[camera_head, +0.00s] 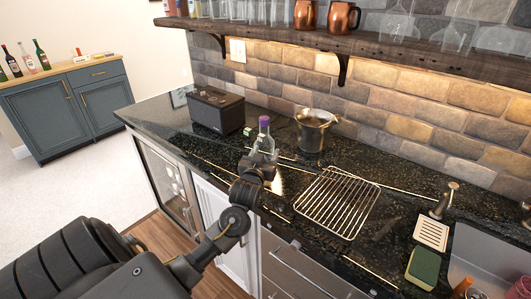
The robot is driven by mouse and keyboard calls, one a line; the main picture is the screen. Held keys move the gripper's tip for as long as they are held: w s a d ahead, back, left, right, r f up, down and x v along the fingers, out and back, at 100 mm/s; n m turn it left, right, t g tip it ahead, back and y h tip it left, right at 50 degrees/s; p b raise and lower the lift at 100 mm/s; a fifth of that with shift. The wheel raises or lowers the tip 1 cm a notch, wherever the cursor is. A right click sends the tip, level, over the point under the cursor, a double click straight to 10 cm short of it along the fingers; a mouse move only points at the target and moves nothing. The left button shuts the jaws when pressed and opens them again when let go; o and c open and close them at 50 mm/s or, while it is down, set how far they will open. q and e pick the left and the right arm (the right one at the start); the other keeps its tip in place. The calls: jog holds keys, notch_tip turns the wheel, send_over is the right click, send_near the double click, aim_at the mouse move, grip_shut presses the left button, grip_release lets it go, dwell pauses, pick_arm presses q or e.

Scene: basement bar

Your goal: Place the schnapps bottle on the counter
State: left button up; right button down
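The schnapps bottle (264,142) is clear with a purple cap and looks upright over the black stone counter (385,175). My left gripper (262,164) is at the bottle's lower part, and its fingers appear closed around it. The gripper hides the bottle's base, so I cannot tell whether the bottle touches the counter. My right gripper is not in view.
A black box-shaped appliance (217,110) stands left of the bottle, and a metal pot (314,130) stands behind it to the right. A wire rack (337,203) lies to the right. A sponge (423,267) and sink (490,262) are at the far right. A shelf (350,48) overhangs the back.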

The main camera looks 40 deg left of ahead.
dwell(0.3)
pick_arm(q)
jog(key=o, duration=1.3)
jog(key=shift+f, duration=0.1)
jog(key=shift+s+d, duration=0.1)
jog(key=b+v, duration=0.2)
jog(key=v, duration=0.9)
jog(key=shift+s+d, duration=0.15)
jog(key=shift+s, duration=0.25)
jog(key=shift+d, duration=0.1)
